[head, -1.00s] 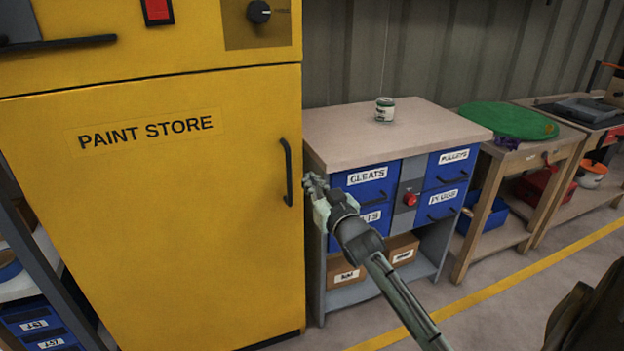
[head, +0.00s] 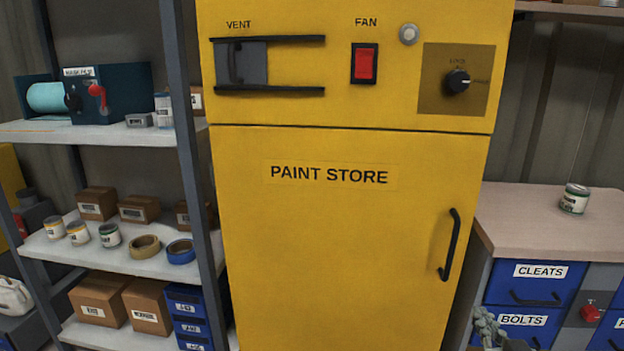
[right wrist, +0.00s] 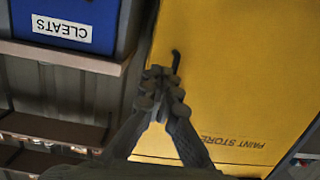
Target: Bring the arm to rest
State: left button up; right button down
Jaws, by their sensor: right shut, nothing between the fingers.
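My right gripper (head: 488,330) shows at the bottom edge of the head view, in front of the drawer unit and right of the yellow cabinet door. In the right wrist view the gripper (right wrist: 164,92) has its fingers together with nothing between them. Behind the fingers is the yellow paint store cabinet (right wrist: 220,70), with its dark handle close by in the picture. The same cabinet (head: 300,260) stands with its door closed in the middle of the head view. Most of my right arm is out of the head view. My left gripper does not show.
The drawer unit (head: 530,235) is at the right, with a small can (head: 574,199) on top. Its cleats drawer (head: 535,282) looks shut. An open shelf rack (head: 110,262) with cans, tape and boxes stands left of the cabinet.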

jog(key=s+a+f+n+g+y, duration=0.1)
jog(key=s+a+f+g, duration=0.15)
jog(key=f, duration=0.65)
jog(key=s+a+f+g, duration=0.2)
jog(key=s+f+g, duration=0.2)
jog(key=f, duration=0.5)
jog(key=s+a+f+n+g, duration=0.1)
jog(key=s+a+f+g, duration=0.1)
jog(key=s+f, duration=0.5)
jog(key=s+a+f+n+g+y, duration=0.1)
jog(key=s+a+f+g, duration=0.2)
jog(key=s+f, duration=0.4)
jog(key=shift+s+a+f+n+g, duration=0.15)
jog(key=shift+s+f+n+g, duration=0.15)
jog(key=shift+s+g, duration=0.35)
jog(key=shift+w, duration=0.1)
